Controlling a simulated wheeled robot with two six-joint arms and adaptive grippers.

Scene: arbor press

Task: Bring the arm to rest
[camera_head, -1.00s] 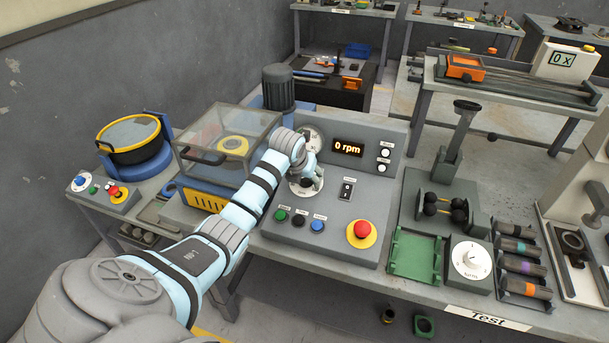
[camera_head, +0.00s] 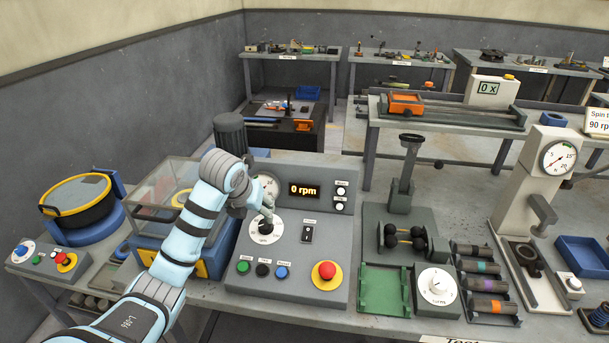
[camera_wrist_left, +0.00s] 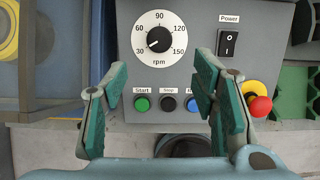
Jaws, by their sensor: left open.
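My left arm reaches in from the left in the head view, and my left gripper (camera_head: 264,212) is over the control panel (camera_head: 338,222), close to its rpm dial (camera_head: 265,227). In the left wrist view the green-padded fingers of my left gripper (camera_wrist_left: 162,95) are apart with nothing between them. Past them show the rpm dial (camera_wrist_left: 159,39), with its pointer toward the low end, and the green start button (camera_wrist_left: 141,103). The display (camera_head: 304,190) reads 0 rpm. My right gripper is not in view.
A red emergency button (camera_head: 327,270) and a power switch (camera_head: 308,232) sit on the panel. A clear-covered blue machine (camera_head: 150,214) stands left of it. To the right are a green tray (camera_head: 384,290), a timer knob (camera_head: 437,286) and a press with a gauge (camera_head: 558,157).

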